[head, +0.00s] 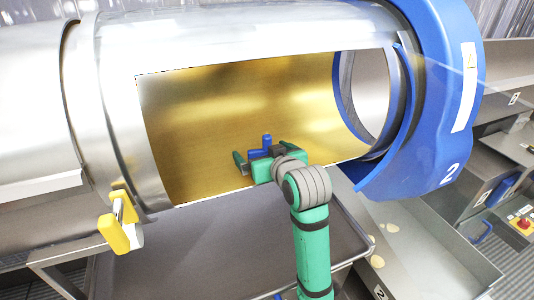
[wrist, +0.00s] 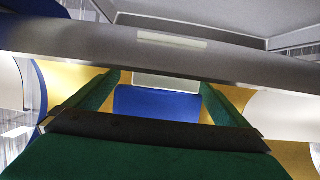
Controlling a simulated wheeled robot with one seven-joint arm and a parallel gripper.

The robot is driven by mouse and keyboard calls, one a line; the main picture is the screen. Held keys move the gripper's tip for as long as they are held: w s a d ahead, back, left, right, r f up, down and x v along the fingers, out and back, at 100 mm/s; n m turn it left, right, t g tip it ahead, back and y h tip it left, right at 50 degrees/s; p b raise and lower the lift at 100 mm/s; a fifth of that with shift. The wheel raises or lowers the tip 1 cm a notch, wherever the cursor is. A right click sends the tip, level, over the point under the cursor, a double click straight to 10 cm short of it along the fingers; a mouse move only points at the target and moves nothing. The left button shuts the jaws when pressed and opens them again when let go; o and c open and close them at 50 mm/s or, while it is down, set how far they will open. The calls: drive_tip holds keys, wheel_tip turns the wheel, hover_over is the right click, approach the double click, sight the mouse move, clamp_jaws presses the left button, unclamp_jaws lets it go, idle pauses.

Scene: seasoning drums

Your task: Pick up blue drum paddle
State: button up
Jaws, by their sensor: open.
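The blue drum paddle (head: 267,143) is a small upright blue piece inside the gold-lined drum, near the lower edge of its opening. In the wrist view it is a blue panel (wrist: 160,106) between my two green fingers. My gripper (head: 254,157) reaches in at the lower edge of the opening, right at the paddle. In the wrist view the fingers of my gripper (wrist: 161,80) are apart on either side of the blue panel, and I see no clear contact. The gripper body hides the paddle's lower part in the head view.
The steel drum (head: 250,25) has a wide opening, with its edge close around my arm. A blue ring housing (head: 445,110) marked 2 stands at the right. A yellow latch (head: 115,230) sticks out at left. A grey tray (head: 230,245) lies below.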

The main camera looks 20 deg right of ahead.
drive_tip(key=shift+s+d, duration=0.2)
drive_tip(key=shift+d, duration=0.05)
drive_tip(key=c, duration=0.4)
drive_tip(key=shift+a, duration=0.2)
drive_tip(key=c, duration=0.6)
drive_tip(key=shift+a, duration=0.3)
drive_tip(key=shift+c, duration=0.8)
drive_tip(key=shift+r, duration=0.15)
